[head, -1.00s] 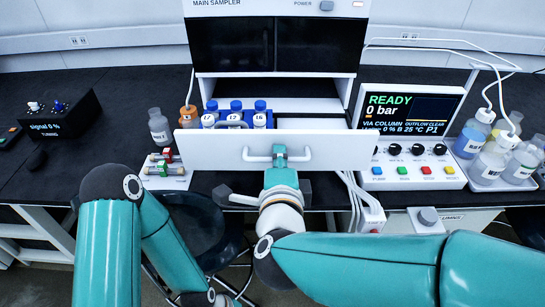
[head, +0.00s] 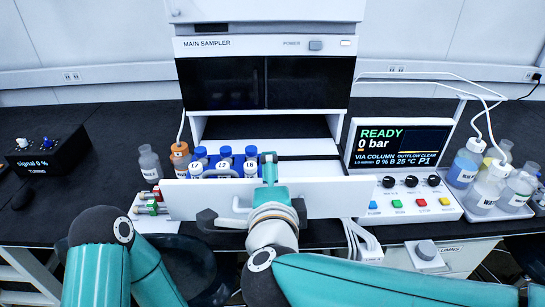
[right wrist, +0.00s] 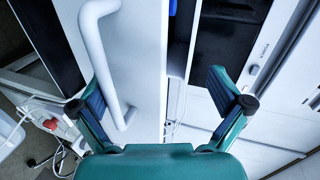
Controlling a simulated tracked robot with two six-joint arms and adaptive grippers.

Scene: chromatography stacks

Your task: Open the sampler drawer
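The sampler drawer is pulled out below the main sampler (head: 215,43), with its white front panel (head: 338,198) standing clear of the cabinet. Several blue-capped vials (head: 225,163) stand in its left part. My right gripper (head: 269,168) is in front of the panel, its tip showing above the panel's top edge and its wrist hiding part of the handle (head: 237,206). In the right wrist view this gripper (right wrist: 160,92) is open and empty. The white handle (right wrist: 108,65) lies close to its left finger; I cannot tell whether they touch.
A control panel with READY screen (head: 398,145) stands right of the drawer, with bottles (head: 485,185) beyond. A black box (head: 45,155) is far left.

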